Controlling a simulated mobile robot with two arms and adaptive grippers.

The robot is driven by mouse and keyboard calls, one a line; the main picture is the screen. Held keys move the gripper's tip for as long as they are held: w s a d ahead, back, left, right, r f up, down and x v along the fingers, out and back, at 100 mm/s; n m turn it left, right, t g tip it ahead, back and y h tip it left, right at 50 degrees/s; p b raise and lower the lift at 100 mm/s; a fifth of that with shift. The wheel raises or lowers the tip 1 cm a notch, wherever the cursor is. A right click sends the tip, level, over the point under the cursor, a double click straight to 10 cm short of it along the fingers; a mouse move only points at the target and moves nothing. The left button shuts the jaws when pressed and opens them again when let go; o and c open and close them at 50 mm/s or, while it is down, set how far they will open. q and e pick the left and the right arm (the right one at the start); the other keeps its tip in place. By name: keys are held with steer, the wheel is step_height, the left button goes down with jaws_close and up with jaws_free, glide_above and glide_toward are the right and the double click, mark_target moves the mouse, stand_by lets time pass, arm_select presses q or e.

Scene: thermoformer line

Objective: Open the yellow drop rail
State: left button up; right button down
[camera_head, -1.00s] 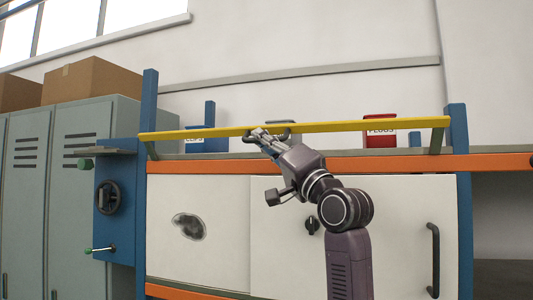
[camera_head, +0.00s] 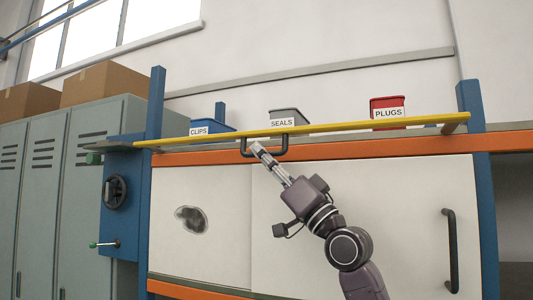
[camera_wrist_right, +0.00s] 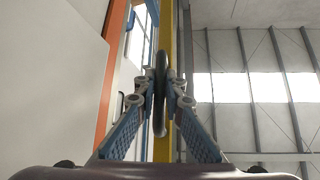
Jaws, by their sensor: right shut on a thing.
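The yellow drop rail (camera_head: 350,126) spans the blue posts in front of the shelf, just above the orange beam. A dark U-shaped handle (camera_head: 286,148) hangs from its underside near the middle. My right gripper (camera_head: 256,148) is shut on the handle at its left part, reaching up from below. In the wrist view the two fingers of my right gripper (camera_wrist_right: 160,88) close on the dark handle bar (camera_wrist_right: 160,108), with the yellow rail (camera_wrist_right: 163,148) behind. My left gripper is not in view.
Behind the rail stand a blue CLIPS bin (camera_head: 206,127), a grey SEALS bin (camera_head: 287,117) and a red PLUGS bin (camera_head: 388,112). An orange beam (camera_head: 400,144) runs below. A handwheel box (camera_head: 125,205) and grey lockers (camera_head: 45,190) are at left.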

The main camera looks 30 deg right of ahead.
steer(key=shift+w+d+f+b, duration=0.15)
steer(key=shift+f, duration=0.25)
steer(key=shift+w+d+f+b, duration=0.15)
steer(key=shift+f, duration=0.2)
steer(key=c, duration=2)
jaws_free()
steer(key=shift+w+d, duration=0.1)
steer(key=shift+d, duration=0.05)
steer(key=v, duration=1.2)
